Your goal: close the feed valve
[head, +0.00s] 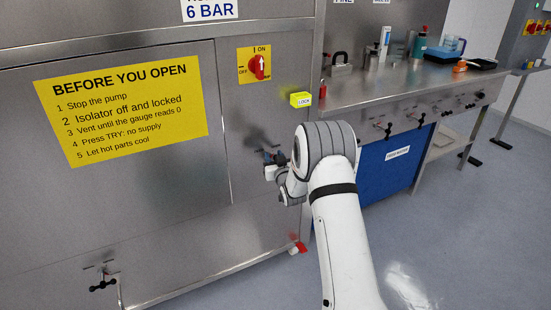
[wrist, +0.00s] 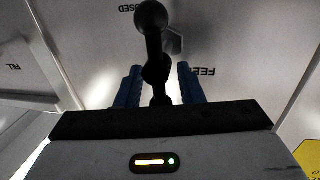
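The feed valve's black lever (wrist: 153,50), with a round knob at its end, runs up the middle of the wrist view. A partly hidden label beside it appears to read FEED, and a cut-off CLOSED mark is above. My gripper (wrist: 158,88) has its two blue fingers on either side of the lever, with a gap showing on both sides, so it looks open and not clamped. In the head view my gripper (head: 274,158) is at the steel cabinet front, below the yellow lock box. The valve there is mostly hidden by my wrist.
A red isolator switch (head: 260,67) on a yellow plate and a yellow lock box (head: 301,99) are above my gripper. Another black valve handle (head: 103,283) is low on the left. A steel bench (head: 400,88) stands to the right. Grey floor lies open at lower right.

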